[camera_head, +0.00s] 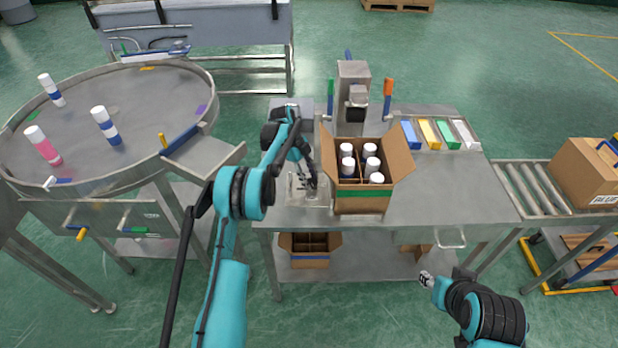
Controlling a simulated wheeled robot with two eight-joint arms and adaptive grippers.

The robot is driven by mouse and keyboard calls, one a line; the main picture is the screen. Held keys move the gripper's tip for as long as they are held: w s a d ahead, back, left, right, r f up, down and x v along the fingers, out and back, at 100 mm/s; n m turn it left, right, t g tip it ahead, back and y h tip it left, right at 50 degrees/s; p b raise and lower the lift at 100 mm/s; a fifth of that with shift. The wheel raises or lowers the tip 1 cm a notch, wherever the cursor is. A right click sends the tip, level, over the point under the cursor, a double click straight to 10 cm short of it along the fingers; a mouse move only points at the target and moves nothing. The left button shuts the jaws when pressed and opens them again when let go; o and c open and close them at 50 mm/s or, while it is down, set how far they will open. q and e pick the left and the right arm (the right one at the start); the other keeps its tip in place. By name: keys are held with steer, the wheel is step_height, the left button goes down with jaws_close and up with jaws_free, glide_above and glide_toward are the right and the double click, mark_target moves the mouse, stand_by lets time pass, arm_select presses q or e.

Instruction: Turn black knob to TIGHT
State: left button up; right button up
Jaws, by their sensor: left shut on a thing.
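My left arm reaches over the left end of the steel worktable (445,190). My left gripper (306,183) points down at a small clear-and-grey fixture (292,192) at the table's front left. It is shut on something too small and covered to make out. No black knob can be clearly told apart from the dark fingers, and no TIGHT mark is readable. My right gripper (427,279) is low at the front right, apart from the table; its fingers are too small to read.
An open carton (362,201) with several white-capped cans stands just right of my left gripper. Behind it is a crimping machine (352,85) between green and orange handles. Coloured blocks (430,134) lie at the back right. A round table (150,95) with cans is at left.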

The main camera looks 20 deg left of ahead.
arm_select(q)
steer(key=shift+m+g, duration=0.3)
steer(key=shift+m, duration=0.6)
steer(key=o, duration=1.2)
steer(key=shift+c, duration=0.2)
steer(key=shift+w+r, duration=0.1)
steer(key=v, duration=0.7)
steer(key=shift+r, duration=0.25)
